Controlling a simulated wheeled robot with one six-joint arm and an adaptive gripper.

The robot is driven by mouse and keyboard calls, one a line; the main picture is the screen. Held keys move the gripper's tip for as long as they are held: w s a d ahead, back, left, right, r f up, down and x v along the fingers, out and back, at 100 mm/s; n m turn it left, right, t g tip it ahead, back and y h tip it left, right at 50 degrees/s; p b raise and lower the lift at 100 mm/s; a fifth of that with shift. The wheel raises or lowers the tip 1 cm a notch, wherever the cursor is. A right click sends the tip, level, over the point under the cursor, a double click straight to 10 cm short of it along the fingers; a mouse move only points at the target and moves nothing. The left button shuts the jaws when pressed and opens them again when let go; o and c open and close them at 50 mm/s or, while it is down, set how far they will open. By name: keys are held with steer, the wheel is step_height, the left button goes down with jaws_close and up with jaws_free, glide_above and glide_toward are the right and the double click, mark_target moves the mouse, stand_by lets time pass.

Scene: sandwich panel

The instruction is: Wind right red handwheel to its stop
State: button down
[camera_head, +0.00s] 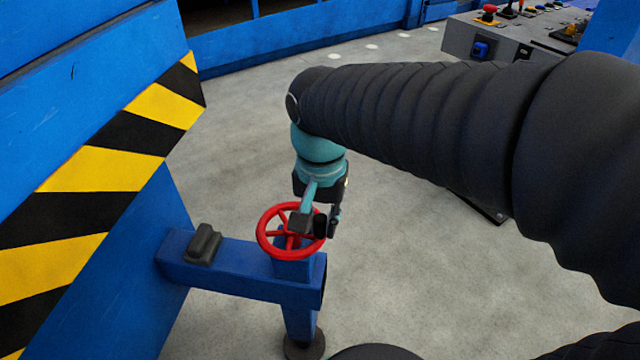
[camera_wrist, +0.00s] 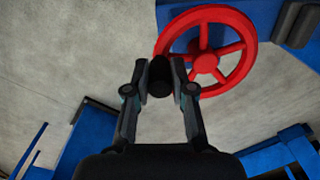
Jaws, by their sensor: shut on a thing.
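The red handwheel (camera_head: 265,241) sits flat on top of a short blue post (camera_head: 297,315). It has several spokes and a hub, and fills the upper middle of the wrist view (camera_wrist: 206,62). A black knob (camera_wrist: 160,73) stands at the left side of its rim in the wrist view. My gripper (camera_head: 317,226) is at the right side of the wheel in the head view. In the wrist view my gripper (camera_wrist: 160,82) has its two fingertips shut on the black knob, one on each side. The fingers partly hide the knob and the near rim.
A blue beam (camera_head: 235,275) joins the post to a blue wall with yellow and black stripes (camera_head: 100,200) at left. A dark grey block (camera_head: 204,243) sits on the beam. A grey control console (camera_head: 495,40) stands at the back right.

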mark_target(283, 252)
steer(key=m, duration=0.1)
steer(key=s+a+m, duration=0.1)
steer(key=m, duration=0.1)
steer(key=shift+s+a+m, duration=0.1)
steer(key=shift+s+m, duration=0.15)
steer(key=shift+m, duration=0.05)
steer(key=a+m, duration=0.1)
steer(key=m, duration=0.1)
steer(key=s+m, duration=0.1)
steer(key=m, duration=0.1)
steer(key=shift+s+a+m+p, duration=0.1)
steer(key=shift+a+m+p, duration=0.2)
steer(key=shift+a+p, duration=0.1)
steer(key=a+m, duration=0.1)
steer(key=m, duration=0.2)
steer(key=shift+s+a, duration=0.2)
steer(key=shift+a, duration=0.15)
steer(key=shift+w+a+m, duration=0.1)
steer(key=shift+a+m, duration=0.3)
steer(key=shift+m, duration=0.6)
steer(key=shift+a+m, duration=0.4)
steer(key=shift+m, duration=0.6)
steer(key=shift+a, duration=0.1)
steer(key=c, duration=1)
jaws_free()
steer(key=shift+r, duration=0.1)
step_height(283, 252, up, 12)
steer(key=shift+f, duration=0.1)
